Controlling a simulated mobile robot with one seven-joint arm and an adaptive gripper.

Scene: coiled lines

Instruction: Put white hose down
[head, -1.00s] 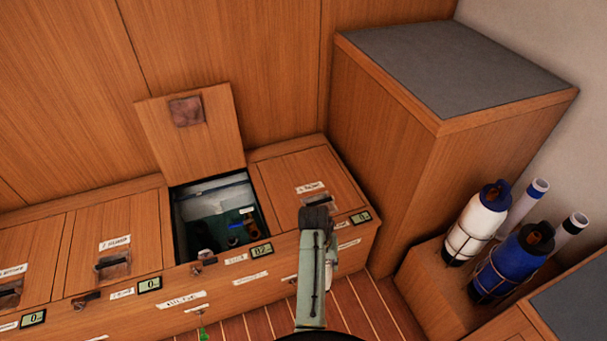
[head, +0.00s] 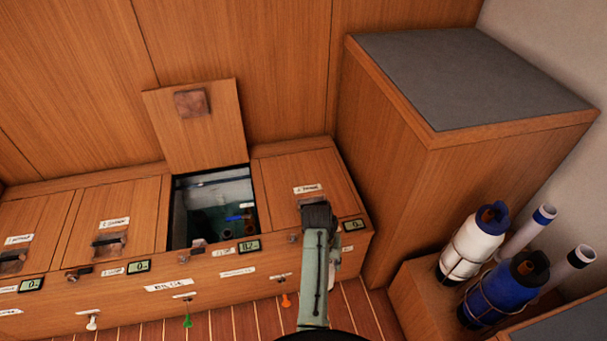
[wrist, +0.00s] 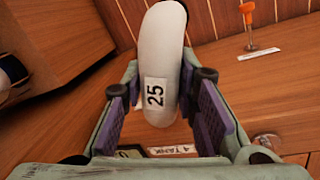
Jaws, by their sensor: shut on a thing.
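My gripper (wrist: 161,84) is shut on the white hose (wrist: 165,40) in the wrist view. The hose is a thick, smooth white curve with a label reading 25, and it stands up between the purple pads.
One bench locker (head: 215,212) is open, its lid (head: 200,135) raised, with small items inside. A grey-topped cabinet (head: 470,75) stands at the right. A white bundle (head: 474,248) and a blue bundle (head: 503,292) sit on a low wooden box. Striped floor shows in front.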

